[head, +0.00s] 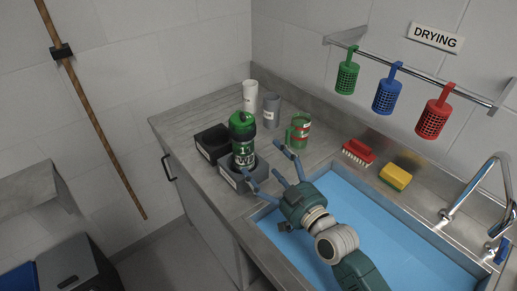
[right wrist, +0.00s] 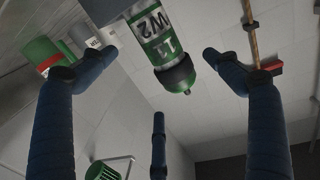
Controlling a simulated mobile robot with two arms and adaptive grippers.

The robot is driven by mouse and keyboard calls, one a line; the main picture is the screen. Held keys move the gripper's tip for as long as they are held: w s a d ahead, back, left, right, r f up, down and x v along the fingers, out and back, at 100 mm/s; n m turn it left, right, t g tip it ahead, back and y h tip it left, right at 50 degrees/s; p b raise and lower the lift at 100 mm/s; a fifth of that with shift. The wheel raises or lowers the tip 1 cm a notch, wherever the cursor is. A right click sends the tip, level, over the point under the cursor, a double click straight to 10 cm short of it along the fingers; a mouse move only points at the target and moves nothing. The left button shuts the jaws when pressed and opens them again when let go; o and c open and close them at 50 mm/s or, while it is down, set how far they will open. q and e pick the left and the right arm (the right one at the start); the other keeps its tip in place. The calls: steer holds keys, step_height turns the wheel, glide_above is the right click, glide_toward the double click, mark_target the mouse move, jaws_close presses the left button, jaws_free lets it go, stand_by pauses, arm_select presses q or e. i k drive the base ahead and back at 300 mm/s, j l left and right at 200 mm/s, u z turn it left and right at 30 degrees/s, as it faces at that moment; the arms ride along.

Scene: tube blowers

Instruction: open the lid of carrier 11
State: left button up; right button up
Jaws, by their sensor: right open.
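Carrier 11 (head: 242,151) is a green and dark cylinder with white markings, upright in a grey holder block (head: 232,180) on the counter. Its green lid (head: 241,119) looks closed on top. In the right wrist view the carrier (right wrist: 158,40) hangs from the top of the picture with its "11" label showing and its dark green-rimmed lid end (right wrist: 177,78) pointing down. My right gripper (head: 269,169) is open and empty, just right of and in front of the carrier, with its fingers apart and not visibly touching it. My left gripper is not in view.
A black open box (head: 211,142) stands left of the carrier. White (head: 250,93), grey (head: 271,112) and green (head: 301,127) containers stand behind and right. The blue sink (head: 385,222) lies under my arm. A red brush (head: 358,152) and yellow sponge (head: 396,177) sit behind it.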

mark_target(242, 115)
steer(key=k+j, duration=0.35)
steer(key=j, duration=0.3)
steer(key=k+j, duration=0.2)
steer(key=j, duration=0.1)
